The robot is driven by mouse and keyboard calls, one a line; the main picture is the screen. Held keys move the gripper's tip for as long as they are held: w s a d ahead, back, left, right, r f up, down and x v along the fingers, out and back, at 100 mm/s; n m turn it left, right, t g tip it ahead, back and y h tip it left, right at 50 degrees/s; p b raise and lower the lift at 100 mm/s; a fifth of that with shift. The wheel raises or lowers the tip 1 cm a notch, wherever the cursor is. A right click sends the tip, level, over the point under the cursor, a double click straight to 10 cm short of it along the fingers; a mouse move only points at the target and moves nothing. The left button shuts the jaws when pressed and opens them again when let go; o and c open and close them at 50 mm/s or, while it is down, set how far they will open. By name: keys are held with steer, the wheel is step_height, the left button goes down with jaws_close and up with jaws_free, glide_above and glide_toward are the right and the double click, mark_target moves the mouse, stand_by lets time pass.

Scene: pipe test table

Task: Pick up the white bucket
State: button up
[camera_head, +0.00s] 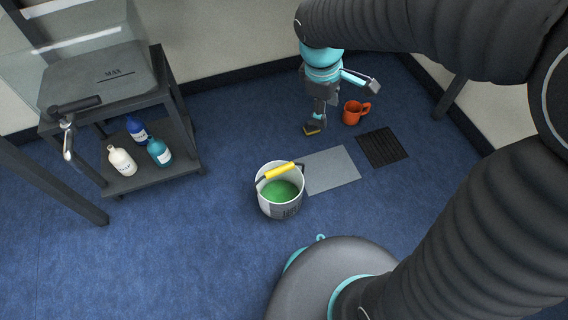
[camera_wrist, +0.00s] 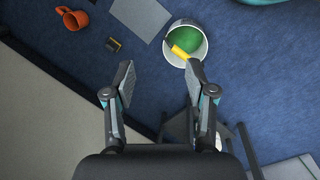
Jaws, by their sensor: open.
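The white bucket (camera_head: 279,202) stands upright on the blue floor in the middle of the head view. It has green contents and a yellow grip on its handle (camera_head: 279,171), which lies across the rim. The bucket also shows at the top of the wrist view (camera_wrist: 205,47), with the yellow grip near its lower left side. My gripper (camera_head: 318,124) is beyond the bucket and to its right in the head view, apart from it. In the wrist view my gripper (camera_wrist: 160,75) is open with nothing between its fingers; the right fingertip overlaps the bucket's lower edge in the picture.
A dark cart (camera_head: 187,155) with several bottles on its lower shelf stands at the left. An orange mug (camera_head: 352,113), a grey plate (camera_head: 330,170) and a black ribbed mat (camera_head: 382,148) lie right of the bucket. Open floor lies left of the bucket.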

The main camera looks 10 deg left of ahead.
steer(key=w+a+f+n+h+b, duration=0.1)
steer(key=a+f+n, duration=0.4)
steer(key=a+f, duration=0.4)
steer(key=n+h, duration=0.2)
steer(key=n, duration=0.4)
glide_toward(277, 168)
steer(key=b+x, duration=0.2)
steer(key=x, duration=0.3)
steer(key=shift+s+d, duration=0.1)
steer(key=shift+s, duration=0.05)
steer(key=shift+b+x, duration=0.7)
steer(key=shift+x, duration=2.4)
steer(key=shift+c, duration=0.3)
jaws_close()
